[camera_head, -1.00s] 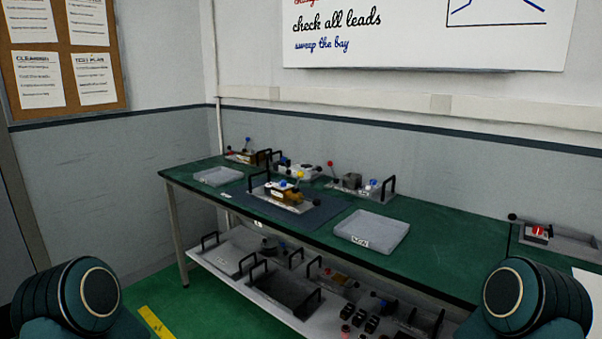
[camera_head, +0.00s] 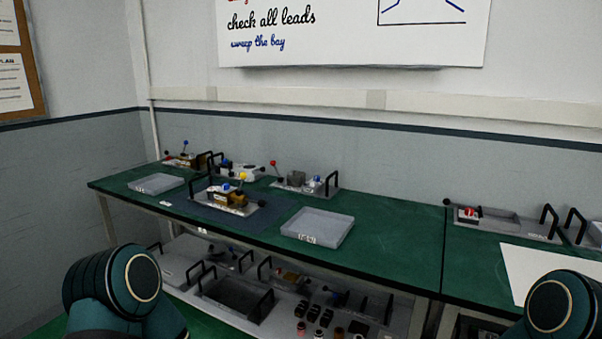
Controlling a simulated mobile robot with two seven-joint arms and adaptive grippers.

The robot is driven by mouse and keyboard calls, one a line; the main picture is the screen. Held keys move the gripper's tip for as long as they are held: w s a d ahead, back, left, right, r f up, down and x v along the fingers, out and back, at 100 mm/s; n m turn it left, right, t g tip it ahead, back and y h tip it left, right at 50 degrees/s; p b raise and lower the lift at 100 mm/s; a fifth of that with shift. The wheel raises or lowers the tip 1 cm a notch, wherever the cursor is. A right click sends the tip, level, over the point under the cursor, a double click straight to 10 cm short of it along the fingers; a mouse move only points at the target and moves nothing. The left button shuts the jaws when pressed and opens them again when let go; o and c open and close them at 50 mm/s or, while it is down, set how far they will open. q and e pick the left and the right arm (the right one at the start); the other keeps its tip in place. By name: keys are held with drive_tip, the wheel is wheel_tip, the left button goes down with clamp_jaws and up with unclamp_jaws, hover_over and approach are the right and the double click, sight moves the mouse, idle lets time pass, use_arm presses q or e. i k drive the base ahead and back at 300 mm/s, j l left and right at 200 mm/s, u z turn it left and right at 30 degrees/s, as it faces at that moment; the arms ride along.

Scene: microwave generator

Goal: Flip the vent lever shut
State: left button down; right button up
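Several metal-plate units with ball-ended levers stand on the green bench (camera_head: 390,235). One unit (camera_head: 228,200) sits on a dark blue mat (camera_head: 262,222), with a brassy block, a blue knob, a yellow part and dark ball ends. I cannot tell which lever is the vent lever. Neither gripper is in view; only rounded links of my arms show at the bottom corners.
A grey tray (camera_head: 318,228) stands right of the mat, another tray (camera_head: 157,184) at the left. A shelf below holds trays and small parts. A unit with a red part (camera_head: 468,214) and a white sheet (camera_head: 552,278) lie at the right.

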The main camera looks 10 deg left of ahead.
sight(243, 175)
drive_tip(key=i+j+z, duration=0.1)
drive_tip(key=j+z, duration=0.95)
drive_tip(key=j, duration=0.8)
drive_tip(key=j+z, duration=0.1)
drive_tip(key=j, duration=1.15)
drive_tip(key=k+j, duration=0.15)
drive_tip(key=j, duration=1.1)
drive_tip(key=i+z, duration=0.05)
